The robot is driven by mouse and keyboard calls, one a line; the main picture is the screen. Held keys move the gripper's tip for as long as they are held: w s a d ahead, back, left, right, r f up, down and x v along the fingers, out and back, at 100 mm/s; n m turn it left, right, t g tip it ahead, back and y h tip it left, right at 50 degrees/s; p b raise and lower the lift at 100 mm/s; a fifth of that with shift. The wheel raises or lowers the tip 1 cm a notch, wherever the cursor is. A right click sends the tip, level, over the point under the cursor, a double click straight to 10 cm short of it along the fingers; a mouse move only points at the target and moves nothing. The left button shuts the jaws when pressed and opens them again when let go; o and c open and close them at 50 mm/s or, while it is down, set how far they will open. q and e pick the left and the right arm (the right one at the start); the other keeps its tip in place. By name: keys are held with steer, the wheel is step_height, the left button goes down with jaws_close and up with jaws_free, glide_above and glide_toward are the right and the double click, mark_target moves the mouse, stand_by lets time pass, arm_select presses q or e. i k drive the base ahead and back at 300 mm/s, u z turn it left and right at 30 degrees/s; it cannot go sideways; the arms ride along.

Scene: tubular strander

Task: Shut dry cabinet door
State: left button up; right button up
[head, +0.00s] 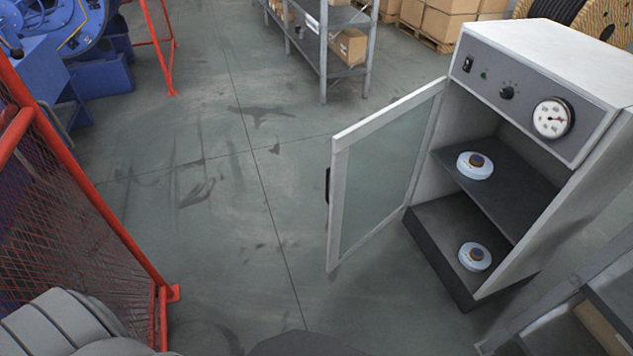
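The dry cabinet (478,192) stands on the right, white with a dark base. Its front panel has a switch, a green light, a knob and a round gauge (552,118). The door (384,173) is hinged on the cabinet's left side and stands wide open, swung out to the left. It has a white frame, a glass pane and a dark handle (327,186) on its free edge. A small round spool (475,166) sits on the shelf and another (474,257) on the cabinet floor. Neither gripper is in the head view.
A red mesh fence (75,240) stands at the left. A metal shelf rack (322,40) with cardboard boxes is at the back. Another shelf unit (560,318) is close at the lower right. The grey floor (230,190) left of the door is clear.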

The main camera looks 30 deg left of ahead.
mark_target(382, 186)
steer(key=u, duration=1.6)
steer(key=i, duration=2.8)
steer(key=z, duration=4.4)
steer(key=k, duration=0.4)
steer(key=u, duration=1.15)
